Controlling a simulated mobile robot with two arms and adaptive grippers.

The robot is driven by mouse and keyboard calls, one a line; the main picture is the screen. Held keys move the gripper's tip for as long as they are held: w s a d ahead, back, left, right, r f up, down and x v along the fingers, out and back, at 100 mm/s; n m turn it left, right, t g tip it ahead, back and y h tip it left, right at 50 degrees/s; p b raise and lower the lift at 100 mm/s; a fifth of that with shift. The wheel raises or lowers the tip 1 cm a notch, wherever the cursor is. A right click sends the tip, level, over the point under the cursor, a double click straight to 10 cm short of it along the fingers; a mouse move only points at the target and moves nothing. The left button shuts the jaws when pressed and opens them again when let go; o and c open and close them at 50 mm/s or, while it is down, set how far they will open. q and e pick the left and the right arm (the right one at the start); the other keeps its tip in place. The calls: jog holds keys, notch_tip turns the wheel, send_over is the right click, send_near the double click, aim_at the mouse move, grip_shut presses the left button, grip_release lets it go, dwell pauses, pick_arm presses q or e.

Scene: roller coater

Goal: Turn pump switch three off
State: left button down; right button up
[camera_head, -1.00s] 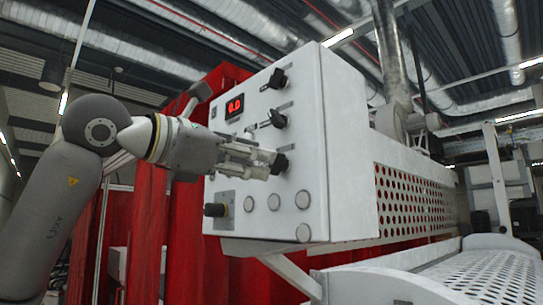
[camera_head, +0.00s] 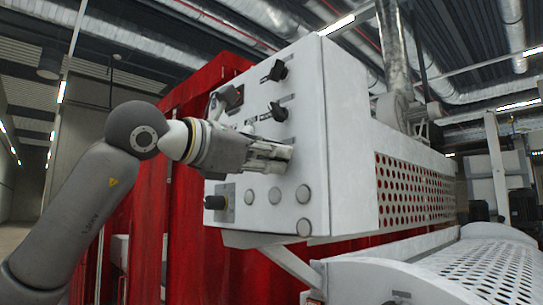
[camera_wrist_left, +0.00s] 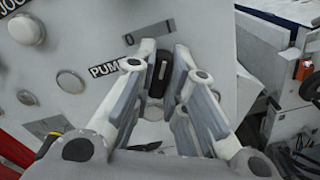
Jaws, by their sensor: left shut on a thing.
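The white control box (camera_head: 348,130) carries a column of black rotary switches. The top switch (camera_head: 274,72) and the middle switch (camera_head: 275,112) show in the head view. The lowest, pump switch three, is hidden there behind my left gripper (camera_head: 281,158). In the left wrist view, this black switch (camera_wrist_left: 160,74) stands between the fingers of my left gripper (camera_wrist_left: 161,62), which is shut on it. A label (camera_wrist_left: 106,68) beside it shows "PUM"; its number is hidden. My right gripper is not in view.
Several round grey buttons (camera_head: 304,195) and a black knob (camera_head: 215,202) sit low on the panel. A perforated guard (camera_head: 418,200) extends right of the box. Red curtains (camera_head: 182,235) hang behind my left arm.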

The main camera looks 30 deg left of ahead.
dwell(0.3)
pick_arm(q)
jog(key=shift+f+n+b, duration=0.1)
jog(key=shift+n+b, duration=0.7)
jog(key=shift+n, duration=0.3)
jog(key=n+b, duration=0.1)
jog(key=n, duration=0.1)
jog(key=shift+n, duration=0.3)
jog(key=shift+a+n+b, duration=0.1)
jog(key=shift+n+b, duration=1.1)
jog(key=shift+n, duration=2.2)
jog(key=shift+r+n, duration=0.2)
jog(key=shift+n, duration=0.1)
jog(key=c, duration=1.5)
grip_release()
jog(key=shift+o, duration=0.2)
